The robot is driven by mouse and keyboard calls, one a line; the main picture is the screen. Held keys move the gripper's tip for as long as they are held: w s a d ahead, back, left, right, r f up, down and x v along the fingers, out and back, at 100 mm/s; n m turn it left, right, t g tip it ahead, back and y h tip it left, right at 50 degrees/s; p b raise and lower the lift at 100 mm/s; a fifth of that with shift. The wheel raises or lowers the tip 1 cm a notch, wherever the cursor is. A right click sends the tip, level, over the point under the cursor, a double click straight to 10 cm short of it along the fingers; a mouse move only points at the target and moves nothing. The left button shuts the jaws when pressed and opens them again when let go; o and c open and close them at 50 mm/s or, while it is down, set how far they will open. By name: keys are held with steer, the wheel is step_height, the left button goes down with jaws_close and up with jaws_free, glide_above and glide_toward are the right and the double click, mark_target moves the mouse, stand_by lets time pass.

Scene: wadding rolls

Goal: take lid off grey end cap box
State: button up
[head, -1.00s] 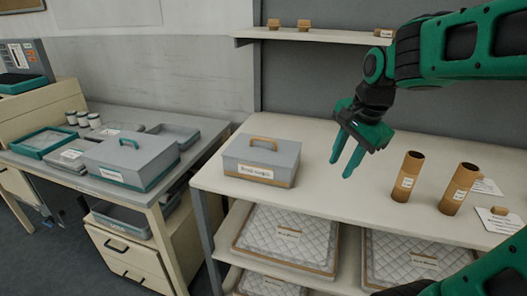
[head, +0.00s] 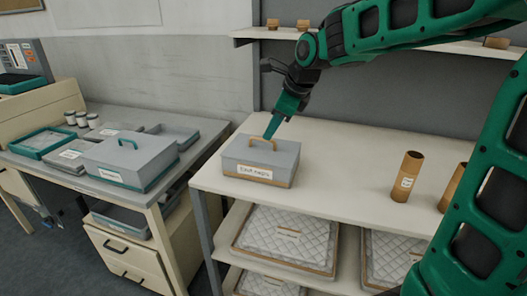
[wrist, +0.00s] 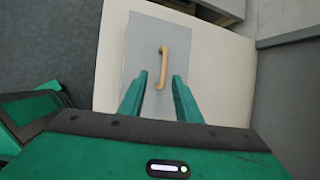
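The grey end cap box (head: 262,165) sits on the left end of the pale table, its lid on and a tan handle (head: 262,139) on top. A white label is on its front. My gripper (head: 268,134) is just above the lid, close to the handle. In the wrist view, the two green fingers of my gripper (wrist: 161,85) are spread apart, one on each side of the near end of the tan handle (wrist: 164,62). The grey lid (wrist: 143,40) fills the area below them. I cannot tell whether the fingertips touch the lid.
Brown tubes (head: 408,176) stand upright on the table's right part. The table middle (head: 340,165) is clear. A second grey box (head: 130,155) with a teal handle stands on the left desk. A wall shelf (head: 380,39) runs above the table. Quilted packs (head: 288,236) lie on the lower shelf.

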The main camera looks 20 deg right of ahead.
mark_target(263, 145)
steer(key=shift+w+x, duration=0.2)
steer(key=shift+x, duration=1.45)
steer(key=shift+w+x, duration=0.15)
steer(key=shift+x, duration=1.5)
steer(key=shift+r, duration=0.25)
jaws_close()
